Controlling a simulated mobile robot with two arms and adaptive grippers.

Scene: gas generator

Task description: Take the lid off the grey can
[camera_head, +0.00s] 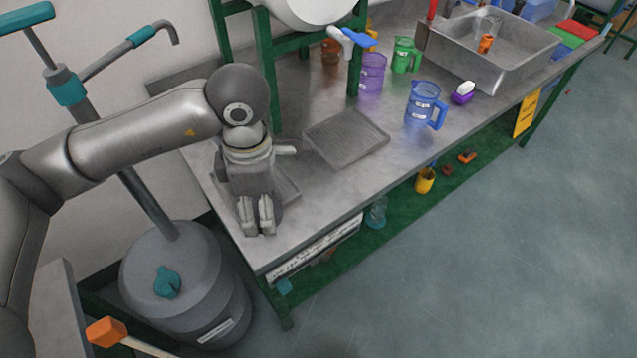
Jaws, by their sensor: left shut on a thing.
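My left gripper (257,220) points down over the near left corner of the workbench. Its two fingers are close together, shut on a dark grey rounded thing (277,214) that shows only in part beside and behind them. I cannot tell whether this is the grey can, its lid or both, as the gripper hides most of it. A large grey drum (210,292) with a teal knob on top stands on the floor left of the bench, apart from the gripper. My right gripper is not in view.
On the workbench (318,207) are a flat grey tray (346,138), a blue jug (423,102), a purple beaker (371,74), a green jug (405,55) and a metal sink (480,70). A green frame post (266,62) stands behind my gripper. The floor on the right is clear.

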